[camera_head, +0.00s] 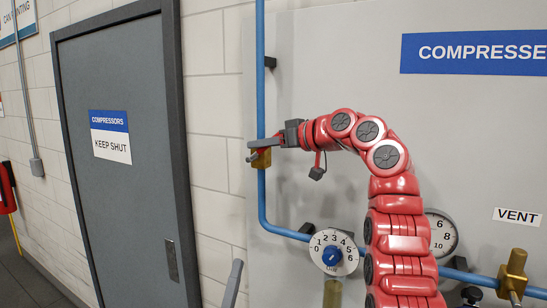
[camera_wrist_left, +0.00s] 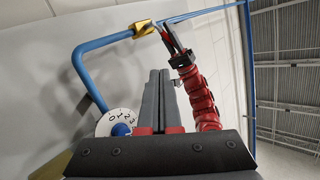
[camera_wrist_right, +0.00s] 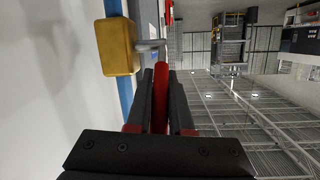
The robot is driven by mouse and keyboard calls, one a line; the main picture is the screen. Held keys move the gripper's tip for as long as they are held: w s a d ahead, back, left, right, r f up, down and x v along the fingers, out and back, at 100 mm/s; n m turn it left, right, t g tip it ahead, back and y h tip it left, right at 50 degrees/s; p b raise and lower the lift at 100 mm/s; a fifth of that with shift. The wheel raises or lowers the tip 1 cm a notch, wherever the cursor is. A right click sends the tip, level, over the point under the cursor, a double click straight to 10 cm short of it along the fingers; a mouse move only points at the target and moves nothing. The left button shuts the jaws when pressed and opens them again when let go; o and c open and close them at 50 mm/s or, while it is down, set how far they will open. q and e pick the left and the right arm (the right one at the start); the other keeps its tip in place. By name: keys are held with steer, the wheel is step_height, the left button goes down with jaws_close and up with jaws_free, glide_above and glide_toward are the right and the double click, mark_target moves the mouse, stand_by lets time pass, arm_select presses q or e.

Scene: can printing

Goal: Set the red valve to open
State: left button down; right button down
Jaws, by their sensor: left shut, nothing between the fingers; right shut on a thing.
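The red valve has a brass body (camera_head: 262,160) on the vertical blue pipe, with a grey stem and a red lever (camera_wrist_right: 160,95). The brass body also shows in the right wrist view (camera_wrist_right: 118,46) and the left wrist view (camera_wrist_left: 143,28). My right gripper (camera_head: 270,143) is at the valve from the right, its fingers shut around the red lever, which appears to stick out sideways from the pipe. The fingers partly hide the lever in the head view. My left gripper (camera_head: 237,268) is low, below the valve, shut and empty; its fingers show closed together in its wrist view (camera_wrist_left: 160,75).
A dial with a blue knob (camera_head: 332,252), a gauge (camera_head: 442,232) and a brass fitting by the VENT label (camera_head: 513,275) are on the lower pipework. A grey door (camera_head: 125,185) stands left. The wall panel between pipe and right arm is mostly clear.

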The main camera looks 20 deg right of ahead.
arm_select(q)
steer(key=d+r+m+g+y, duration=0.1)
steer(key=d+r+m+y, duration=0.45)
steer(key=d+r, duration=0.55)
steer(key=w+r, duration=0.9)
steer(key=w, duration=0.2)
steer(key=shift+r+m, duration=0.2)
steer(key=shift+m, duration=0.15)
steer(key=shift+w, duration=0.1)
